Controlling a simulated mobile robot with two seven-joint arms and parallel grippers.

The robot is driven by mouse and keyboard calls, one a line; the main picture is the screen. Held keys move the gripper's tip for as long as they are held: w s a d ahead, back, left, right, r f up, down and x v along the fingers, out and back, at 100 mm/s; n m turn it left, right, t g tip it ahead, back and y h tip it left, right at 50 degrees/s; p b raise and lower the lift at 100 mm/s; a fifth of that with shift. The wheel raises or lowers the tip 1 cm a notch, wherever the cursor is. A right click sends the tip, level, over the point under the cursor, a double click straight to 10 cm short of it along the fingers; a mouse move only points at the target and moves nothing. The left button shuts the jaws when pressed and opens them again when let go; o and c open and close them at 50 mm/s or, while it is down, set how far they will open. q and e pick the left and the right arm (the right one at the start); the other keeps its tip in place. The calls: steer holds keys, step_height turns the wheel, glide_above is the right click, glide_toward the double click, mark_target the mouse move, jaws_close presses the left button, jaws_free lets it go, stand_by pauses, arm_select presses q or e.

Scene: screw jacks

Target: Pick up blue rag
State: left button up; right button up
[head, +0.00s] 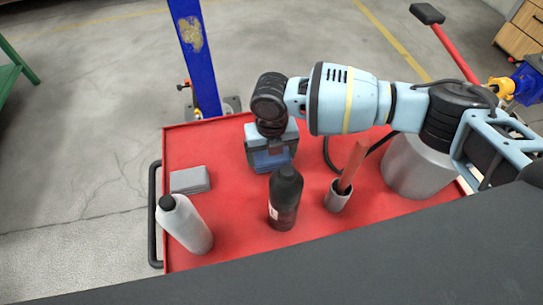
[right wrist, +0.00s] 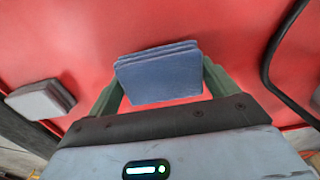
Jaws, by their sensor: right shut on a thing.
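The blue rag (right wrist: 158,76) is a folded, layered stack in the right wrist view. It sits between the two green fingers of my right gripper (right wrist: 160,88), which is shut on it. In the head view my right gripper (head: 270,148) points down over the far middle of the red cart top, and the rag (head: 271,160) shows dark blue at its tip. Whether the rag still touches the cart top is hard to tell. My left gripper is in neither view.
On the red cart (head: 235,235) stand a white bottle (head: 186,223), a dark bottle (head: 285,200), a grey cup with a red-brown handle (head: 338,196) and a large grey container (head: 415,168) under my arm. A grey folded rag (head: 190,180) lies left. A blue post (head: 197,60) rises behind.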

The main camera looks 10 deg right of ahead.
step_height(320, 180, up, 8)
steer(key=shift+r, duration=0.25)
